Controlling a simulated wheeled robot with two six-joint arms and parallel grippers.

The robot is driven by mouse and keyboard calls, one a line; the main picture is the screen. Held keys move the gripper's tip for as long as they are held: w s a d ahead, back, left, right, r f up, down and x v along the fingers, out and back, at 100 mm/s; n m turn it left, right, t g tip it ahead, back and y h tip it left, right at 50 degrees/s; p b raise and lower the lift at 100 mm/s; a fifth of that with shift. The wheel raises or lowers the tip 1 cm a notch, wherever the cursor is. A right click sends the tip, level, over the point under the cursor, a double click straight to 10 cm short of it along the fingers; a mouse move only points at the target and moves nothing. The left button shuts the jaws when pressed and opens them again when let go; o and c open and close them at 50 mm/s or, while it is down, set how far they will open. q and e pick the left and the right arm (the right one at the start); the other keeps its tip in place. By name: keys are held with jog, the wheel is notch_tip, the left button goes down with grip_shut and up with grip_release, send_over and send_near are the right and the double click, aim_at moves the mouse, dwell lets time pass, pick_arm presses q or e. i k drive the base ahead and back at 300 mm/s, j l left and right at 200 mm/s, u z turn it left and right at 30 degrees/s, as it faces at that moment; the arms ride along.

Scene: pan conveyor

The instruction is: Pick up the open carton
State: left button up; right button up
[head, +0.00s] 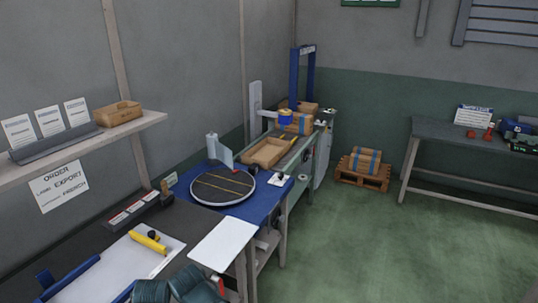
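An open, shallow brown carton (267,152) sits on the conveyor beyond the round turntable, its open top facing up. Another open brown carton (118,113) rests on the wall shelf at the left. A carton with blue bands (295,122) stands farther back on the conveyor, under the blue frame, with more brown carton partly hidden behind it. I cannot make out either of my grippers in the head view.
A round turntable (223,186) sits on the blue table before the conveyor. A dark bench (85,245) with a yellow roller (148,242) is at near left. Banded cartons (364,161) stand on a pallet (362,179). Green floor (370,245) at right is clear.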

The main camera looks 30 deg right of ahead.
aim_at(268, 151)
jog(key=i+l+z, duration=0.45)
jog(key=i+l, duration=2.45)
